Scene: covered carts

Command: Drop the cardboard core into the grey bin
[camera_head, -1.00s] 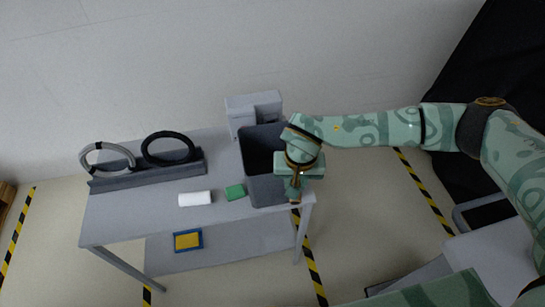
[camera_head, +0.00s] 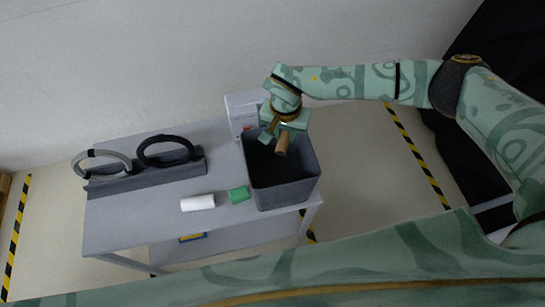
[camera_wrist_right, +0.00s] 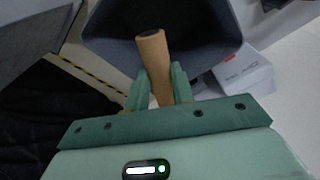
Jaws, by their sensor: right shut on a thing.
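The cardboard core (camera_head: 282,145) is a short tan tube. My right gripper (camera_head: 274,138) is shut on it, and the core sticks out from between the fingers. The core (camera_wrist_right: 153,55) and the right gripper's fingers (camera_wrist_right: 161,82) also show in the right wrist view. The grey bin (camera_head: 287,193) stands open on the right end of the table. The gripper and core are over the bin's opening, towards its back side, in the head view. The bin's dark inside (camera_wrist_right: 205,30) lies beyond the core in the wrist view. My left gripper is not in view.
A pale box-like unit (camera_head: 240,102) stands behind the bin. A green block (camera_head: 239,194) and a white roll (camera_head: 198,202) lie left of it. A rack (camera_head: 140,181) holds a grey ring and a black ring. The table's front left is clear.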

